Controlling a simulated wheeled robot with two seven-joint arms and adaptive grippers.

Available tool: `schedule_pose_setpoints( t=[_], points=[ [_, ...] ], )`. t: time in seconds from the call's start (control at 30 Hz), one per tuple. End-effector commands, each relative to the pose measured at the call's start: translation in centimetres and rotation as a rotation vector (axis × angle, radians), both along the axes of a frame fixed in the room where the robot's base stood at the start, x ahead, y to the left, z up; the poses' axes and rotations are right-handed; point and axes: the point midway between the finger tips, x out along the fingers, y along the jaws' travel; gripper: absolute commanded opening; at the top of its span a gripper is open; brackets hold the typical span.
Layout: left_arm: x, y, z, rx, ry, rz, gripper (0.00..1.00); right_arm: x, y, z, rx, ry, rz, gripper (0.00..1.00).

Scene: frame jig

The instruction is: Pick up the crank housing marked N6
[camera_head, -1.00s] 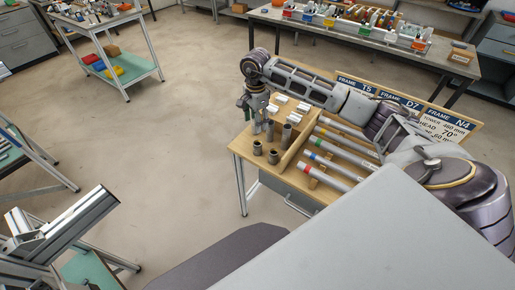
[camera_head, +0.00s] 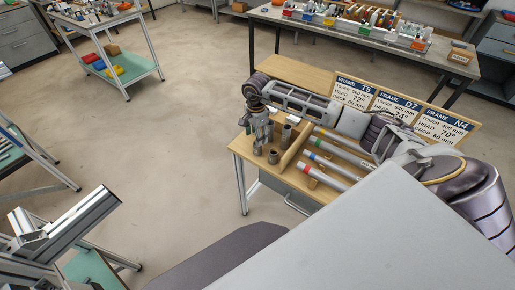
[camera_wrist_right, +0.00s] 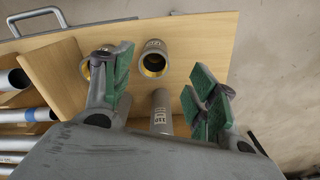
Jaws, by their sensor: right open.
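Several grey cylindrical housings stand at the left end of the wooden bench (camera_head: 240,147). Two of them, one behind (camera_head: 286,132) and one in front (camera_head: 273,157), show beside my right gripper (camera_head: 260,124), which points down among them. In the right wrist view, a grey cylinder with a small pale label (camera_wrist_right: 160,112) lies between the green-padded open fingers of the right gripper (camera_wrist_right: 163,88). A hollow housing with a yellow inside (camera_wrist_right: 153,60) stands beyond it, and another is partly hidden behind the left finger. I cannot read N6 on any. My left gripper is not in view.
Tubes with coloured bands (camera_head: 335,160) lie in wooden slots right of the housings. Upright sign boards (camera_head: 400,105) stand at the bench's back. Open floor (camera_head: 150,150) lies to the left.

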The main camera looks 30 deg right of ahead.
Motion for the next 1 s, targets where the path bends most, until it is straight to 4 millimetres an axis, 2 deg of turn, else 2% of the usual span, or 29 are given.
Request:
schedule_pose_setpoints(
  t=[0.27,0.73,1.0],
  points=[
    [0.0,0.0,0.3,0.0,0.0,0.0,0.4,-0.2,-0.1,-0.7,-0.001,0.002,-0.001,0.59],
    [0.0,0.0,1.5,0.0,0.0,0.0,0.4,-0.8,-0.4,-4.8,0.0,0.001,-0.001,0.59],
    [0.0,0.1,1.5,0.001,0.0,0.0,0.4,-0.8,-0.4,-5.2,0.0,0.0,-0.001,0.59]
  ],
)
